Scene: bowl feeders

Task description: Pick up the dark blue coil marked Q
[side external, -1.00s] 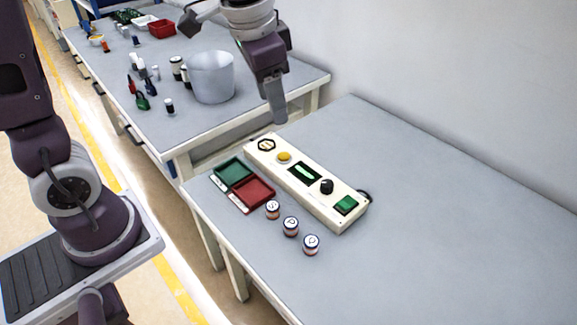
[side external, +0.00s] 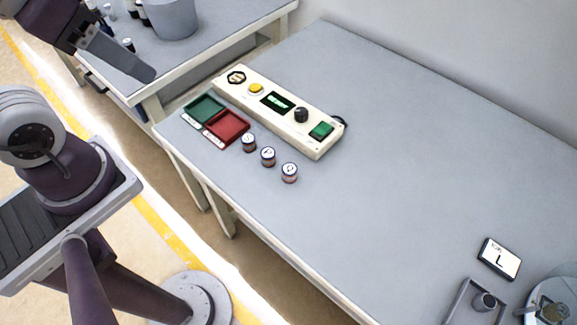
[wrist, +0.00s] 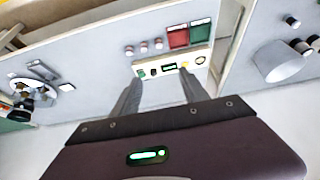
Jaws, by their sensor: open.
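Three small coils with white lettered tops stand upright in a row on the table (side external: 400,130). The one farthest from the trays appears marked Q (side external: 289,173). The middle coil (side external: 268,157) seems to read P; the letter on the coil nearest the trays (side external: 249,142) is hard to read. Their sides look dark with a reddish band. In the wrist view the Q coil (wrist: 129,51) is the leftmost, beyond my fingertips. My gripper (wrist: 160,92) is open and empty, its two fingers apart. In the side view my gripper (side external: 146,74) hangs left of the trays, away from the coils.
A cream control box (side external: 280,108) with knob and buttons lies behind the coils. A green tray (side external: 205,108) and a red tray (side external: 226,126) sit beside it. A display marked L (side external: 499,259) and a grey holder (side external: 465,300) are at front right. The table's middle is clear.

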